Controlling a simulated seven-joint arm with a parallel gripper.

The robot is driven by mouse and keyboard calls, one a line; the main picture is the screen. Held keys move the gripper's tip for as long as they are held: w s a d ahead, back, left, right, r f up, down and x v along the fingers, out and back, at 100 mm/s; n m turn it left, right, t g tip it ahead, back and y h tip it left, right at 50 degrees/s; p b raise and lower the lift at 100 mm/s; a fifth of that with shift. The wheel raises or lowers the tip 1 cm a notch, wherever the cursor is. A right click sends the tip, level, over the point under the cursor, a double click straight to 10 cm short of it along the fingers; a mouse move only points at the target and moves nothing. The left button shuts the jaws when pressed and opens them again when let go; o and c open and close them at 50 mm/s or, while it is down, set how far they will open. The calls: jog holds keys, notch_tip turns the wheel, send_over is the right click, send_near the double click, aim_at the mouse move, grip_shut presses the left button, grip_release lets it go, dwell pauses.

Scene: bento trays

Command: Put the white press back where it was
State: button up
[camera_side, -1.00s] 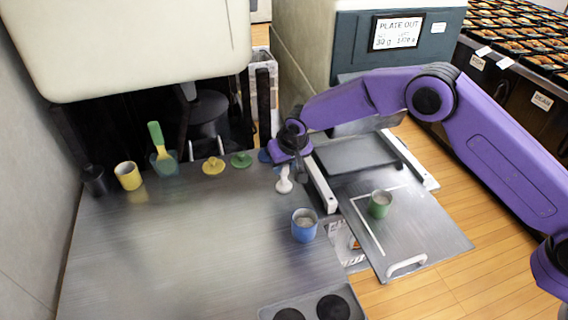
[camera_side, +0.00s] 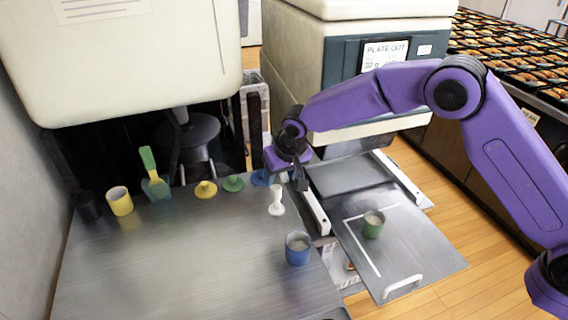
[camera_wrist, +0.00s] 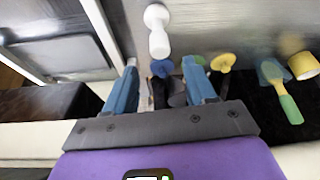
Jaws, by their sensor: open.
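The white press (camera_side: 276,201) stands upright on the metal table near its back right edge, just in front of the blue press (camera_side: 262,178). My gripper (camera_side: 301,184) is just right of and slightly above the white press, apart from it in the side view. In the wrist view the white press (camera_wrist: 158,36) lies beyond the two blue fingertips (camera_wrist: 160,64), which are spread with nothing held between them. The blue press (camera_wrist: 162,68) shows between the fingertips there, behind the gap.
Green (camera_side: 233,184) and yellow (camera_side: 205,190) presses stand left of it, then a green-handled scoop (camera_side: 154,186), a yellow cup (camera_side: 120,201) and a black cup (camera_side: 87,206). A blue cup (camera_side: 298,249) stands in front. A green cup (camera_side: 373,224) is on the right-hand tray (camera_side: 425,240). The table middle is clear.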

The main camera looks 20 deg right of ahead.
jog(key=v, duration=0.5)
jog(key=s+d+r+n+g, duration=0.1)
jog(key=s+d+r+n, duration=0.2)
jog(key=s+d, duration=0.35)
jog(key=s+d+r+n+g, duration=0.1)
jog(key=s+d+r+n, duration=0.15)
jog(key=s, duration=0.75)
jog(key=s+d+n+g, duration=0.2)
jog(key=s+d+n, duration=0.3)
jog(key=s+d, duration=1.4)
jog(key=s, duration=0.4)
jog(key=shift+d+f+n, duration=0.25)
jog(key=shift+f+n, duration=0.05)
jog(key=shift+n, duration=0.05)
